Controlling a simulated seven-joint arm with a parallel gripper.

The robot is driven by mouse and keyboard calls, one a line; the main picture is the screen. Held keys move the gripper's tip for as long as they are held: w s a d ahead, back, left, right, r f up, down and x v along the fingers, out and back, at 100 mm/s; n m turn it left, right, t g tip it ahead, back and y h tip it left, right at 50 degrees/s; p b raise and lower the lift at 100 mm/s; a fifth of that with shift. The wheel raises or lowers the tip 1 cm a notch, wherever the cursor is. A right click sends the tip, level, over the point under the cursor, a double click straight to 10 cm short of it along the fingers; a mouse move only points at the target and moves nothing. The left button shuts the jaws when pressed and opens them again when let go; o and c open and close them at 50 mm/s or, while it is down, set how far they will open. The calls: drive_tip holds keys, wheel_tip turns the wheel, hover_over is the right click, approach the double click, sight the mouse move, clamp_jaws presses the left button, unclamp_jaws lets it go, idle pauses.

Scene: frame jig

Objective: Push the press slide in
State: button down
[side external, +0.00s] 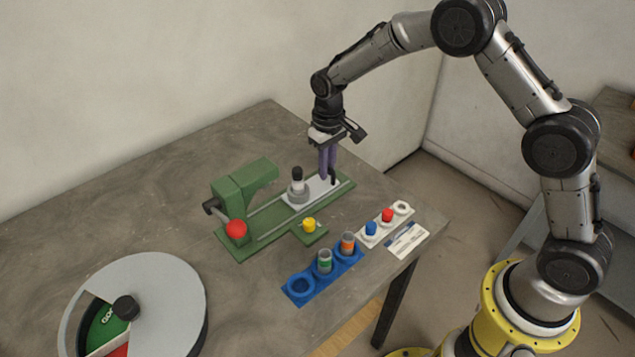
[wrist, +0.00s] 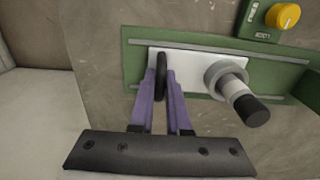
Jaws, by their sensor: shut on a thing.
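The press slide (side external: 316,192) is a pale plate on the green press base (side external: 262,222), near the end away from the green press head (side external: 243,180). A grey fixture with a black-topped part (side external: 297,182) stands on the slide. A dark upright handle (wrist: 161,78) rises from the slide's outer end. My gripper (side external: 328,178) is shut on this handle, its purple fingers on either side of it. The slide (wrist: 190,64) and the black-topped part (wrist: 245,101) also show in the wrist view, the part to the right of my fingers.
A blue rack (side external: 301,286) with capped cylinders and a white rack (side external: 372,239) with blue and red pieces lie nearer the table edge.

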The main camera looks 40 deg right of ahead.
sight(299, 168)
drive_tip(key=shift+a, duration=4.1)
drive_tip(key=c, duration=0.9)
unclamp_jaws()
drive_tip(key=shift+r, duration=3.55)
